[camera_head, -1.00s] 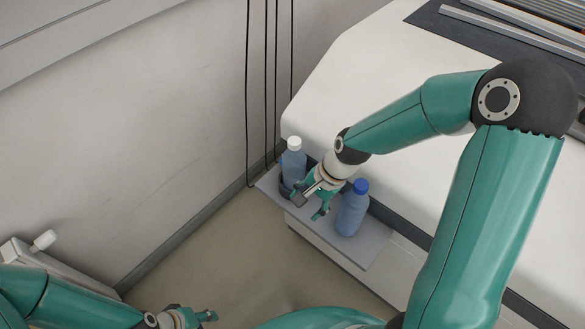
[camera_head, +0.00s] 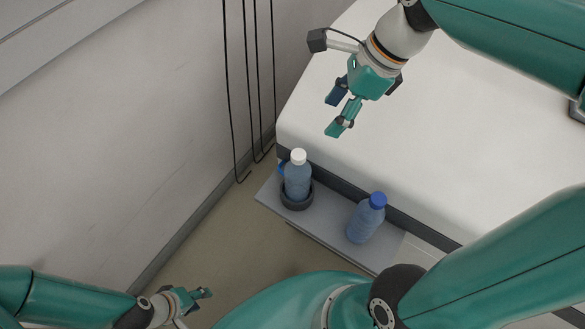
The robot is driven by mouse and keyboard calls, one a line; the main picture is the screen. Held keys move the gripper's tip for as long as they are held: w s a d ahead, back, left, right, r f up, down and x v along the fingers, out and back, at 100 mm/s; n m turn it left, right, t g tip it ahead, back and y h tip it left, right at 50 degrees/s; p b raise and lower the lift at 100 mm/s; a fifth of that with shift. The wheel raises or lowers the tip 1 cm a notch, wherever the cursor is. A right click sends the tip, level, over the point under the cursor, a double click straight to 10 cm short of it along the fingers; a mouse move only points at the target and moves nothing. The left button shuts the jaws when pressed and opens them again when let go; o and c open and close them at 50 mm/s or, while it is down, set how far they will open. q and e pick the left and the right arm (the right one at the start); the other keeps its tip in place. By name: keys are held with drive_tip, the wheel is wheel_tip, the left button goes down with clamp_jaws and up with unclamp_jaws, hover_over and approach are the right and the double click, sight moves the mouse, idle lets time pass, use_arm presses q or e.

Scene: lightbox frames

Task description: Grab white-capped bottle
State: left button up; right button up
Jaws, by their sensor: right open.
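The white-capped bottle (camera_head: 298,181) is blue and stands upright in a dark round holder (camera_head: 297,202) on a grey shelf (camera_head: 330,222). A blue-capped bottle (camera_head: 366,220) stands to its right on the same shelf. My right gripper (camera_head: 337,115) is open and empty, above and to the right of the white-capped bottle in the picture, apart from it and over the white surface. My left gripper (camera_head: 202,300) is at the lower left, away from both bottles; its fingers are too small to read.
A white bed-like surface (camera_head: 430,140) with a dark edge lies behind the shelf. Black cables (camera_head: 255,90) hang along the pale wall (camera_head: 120,130) at the left. The floor (camera_head: 230,250) left of the shelf looks clear.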

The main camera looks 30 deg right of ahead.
approach(299, 154)
drive_tip(key=x, duration=0.5)
drive_tip(key=shift+s+f+b, duration=0.2)
drive_tip(key=shift+f+b, duration=0.05)
drive_tip(key=shift+b, duration=0.15)
drive_tip(key=shift+w+x, duration=0.2)
drive_tip(key=shift+x, duration=2.4)
drive_tip(key=shift+r, duration=0.1)
clamp_jaws()
